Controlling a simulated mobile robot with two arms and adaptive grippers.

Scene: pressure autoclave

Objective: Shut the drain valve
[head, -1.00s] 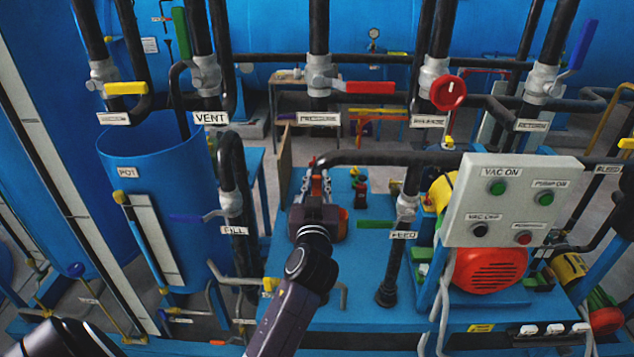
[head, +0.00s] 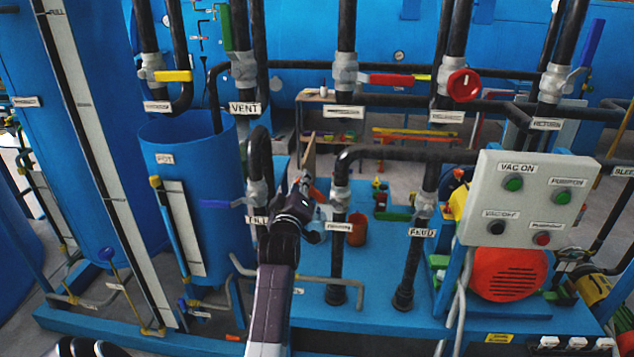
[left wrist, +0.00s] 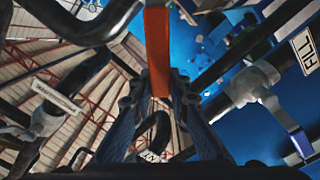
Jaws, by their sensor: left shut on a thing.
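My left gripper (head: 305,187) is shut on an orange strip-like lever (head: 315,192), between the fill valve and a labelled valve (head: 340,197) on the pipe to its right. In the left wrist view the orange lever (left wrist: 158,50) stands between the closed fingers (left wrist: 160,100); its far end is cut off by the frame. That valve's label (head: 339,227) is too small to read surely. No label reads clearly as drain, and which valve body the orange lever joins is hidden. My right gripper is not in view.
The fill valve with its blue lever (head: 222,203) is close left of my gripper. The feed valve with its green lever (head: 395,215) stands to the right. A grey button panel (head: 525,195) is farther right. An orange cup (head: 357,233) stands on the blue base.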

